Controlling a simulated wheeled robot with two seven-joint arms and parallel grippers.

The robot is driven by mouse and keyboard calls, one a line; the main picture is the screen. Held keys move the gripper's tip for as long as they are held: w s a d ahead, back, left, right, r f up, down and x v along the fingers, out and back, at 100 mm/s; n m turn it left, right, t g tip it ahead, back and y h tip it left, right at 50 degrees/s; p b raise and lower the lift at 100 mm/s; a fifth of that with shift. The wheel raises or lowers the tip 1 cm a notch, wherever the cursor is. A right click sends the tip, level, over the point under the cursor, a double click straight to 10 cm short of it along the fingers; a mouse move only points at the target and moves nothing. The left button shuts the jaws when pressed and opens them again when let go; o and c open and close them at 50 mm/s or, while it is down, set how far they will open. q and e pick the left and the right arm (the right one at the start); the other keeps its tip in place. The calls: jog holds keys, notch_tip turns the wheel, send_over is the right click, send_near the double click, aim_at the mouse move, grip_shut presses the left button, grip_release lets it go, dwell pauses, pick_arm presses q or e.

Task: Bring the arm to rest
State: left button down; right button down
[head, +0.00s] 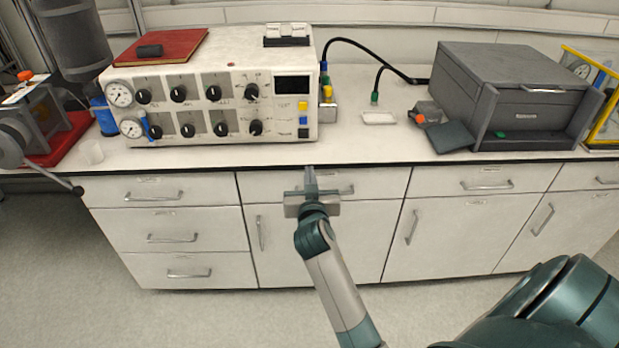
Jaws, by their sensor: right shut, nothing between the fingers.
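My right gripper (310,178) is in front of the bench, just below its front edge, with the fingers pointing at the bench. It is shut and empty. My right arm (338,285) comes up from the lower right, with its teal and grey links in view. My left gripper does not show.
On the white bench top (352,147) stand a control box (225,120) with gauges and knobs, and a dark grey case (510,95). A red book (170,46) lies on the control box. Cabinets (350,240) with handles fill the front below. The floor in front is clear.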

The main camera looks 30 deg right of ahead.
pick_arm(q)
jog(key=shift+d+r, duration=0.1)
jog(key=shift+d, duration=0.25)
pick_arm(e)
jog(key=shift+s+a, duration=0.1)
jog(key=shift+s, duration=0.1)
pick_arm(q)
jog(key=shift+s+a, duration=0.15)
pick_arm(e)
jog(key=s+a+f+n+g+y, duration=0.1)
jog(key=s+a+f+n+y, duration=0.3)
jog(key=f, duration=0.7)
jog(key=s+a+f+g+y, duration=0.1)
jog(key=a+f, duration=0.5)
jog(key=f, duration=0.5)
jog(key=s+a+f+n+g+y, duration=0.1)
jog(key=s+a+f+n+y, duration=0.3)
jog(key=f, duration=0.7)
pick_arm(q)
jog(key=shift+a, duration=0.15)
pick_arm(e)
jog(key=s+a+f+g, duration=0.2)
jog(key=s+a+f, duration=0.2)
jog(key=s+f, duration=0.7)
jog(key=s+a+f+g+y, duration=0.1)
jog(key=s+a+f, duration=0.3)
jog(key=s+f, duration=0.8)
jog(key=shift+s+a+f+n+g, duration=0.35)
jog(key=shift+s+g, duration=0.35)
jog(key=shift+s, duration=2.1)
